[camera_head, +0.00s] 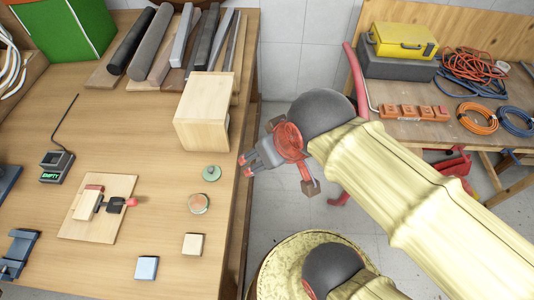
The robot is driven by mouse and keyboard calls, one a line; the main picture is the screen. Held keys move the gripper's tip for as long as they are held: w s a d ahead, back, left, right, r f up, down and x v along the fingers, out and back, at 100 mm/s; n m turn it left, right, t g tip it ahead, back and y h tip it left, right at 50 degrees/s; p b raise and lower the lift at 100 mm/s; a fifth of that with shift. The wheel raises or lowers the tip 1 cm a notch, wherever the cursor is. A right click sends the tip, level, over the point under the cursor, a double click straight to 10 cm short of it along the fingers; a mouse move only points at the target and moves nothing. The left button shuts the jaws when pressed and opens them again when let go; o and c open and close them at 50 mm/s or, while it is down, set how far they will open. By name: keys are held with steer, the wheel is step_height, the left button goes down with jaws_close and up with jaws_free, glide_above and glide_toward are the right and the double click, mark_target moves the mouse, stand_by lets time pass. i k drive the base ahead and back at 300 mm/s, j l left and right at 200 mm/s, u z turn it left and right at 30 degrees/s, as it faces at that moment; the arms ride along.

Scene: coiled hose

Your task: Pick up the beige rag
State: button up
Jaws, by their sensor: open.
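A small beige square (192,245) lies near the front right of the wooden table. It may be the folded beige rag, but it is too small to tell cloth from block. A pale blue-white square (147,267) lies to its left and slightly nearer. My gripper (245,166) is by the table's right edge, pointing left, empty and open. It is well behind and to the right of the beige square, apart from it.
A wooden box (203,112), a green disc (211,173) and a round lidded item (199,203) are near the gripper. A board with a clamp-like tool (97,208) lies left. A second table (470,130) holds coiled hoses and a yellow case (403,40).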

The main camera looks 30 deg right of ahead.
mark_target(192, 246)
steer(key=u, duration=1.3)
